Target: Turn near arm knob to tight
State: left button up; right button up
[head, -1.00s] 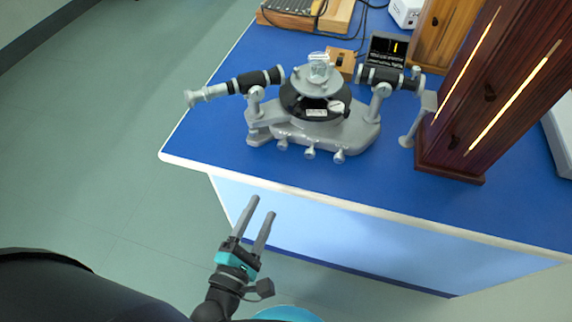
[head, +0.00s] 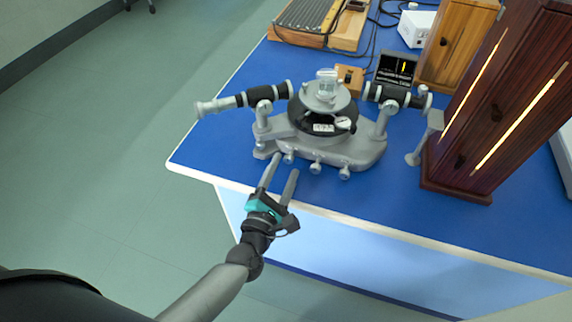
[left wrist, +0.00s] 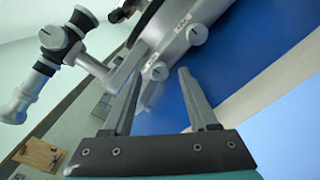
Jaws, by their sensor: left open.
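The grey spectrometer (head: 340,152) stands on the blue bench, its telescope arm (head: 235,101) pointing left. Along its front edge are a left knob (head: 289,157), a middle knob (head: 315,167) and a right knob (head: 344,173). I cannot tell which is the near arm knob by any label. My left gripper (head: 284,164) is open at the bench's front edge, its fingertips close to the left knob. In the left wrist view the open fingers (left wrist: 160,74) point at the spectrometer, with a round knob (left wrist: 159,71) showing between the tips. Whether they touch is unclear. My right gripper is out of view.
A tall dark wooden lamp housing (head: 485,130) with bright slits stands right of the spectrometer. Behind are a small wooden box (head: 350,79), a dark display (head: 396,68) and cables. The white bench edge (head: 400,227) runs below the gripper. Floor at left is clear.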

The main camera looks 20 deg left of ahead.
pick_arm(q)
jog(key=shift+w, duration=0.9)
grip_shut()
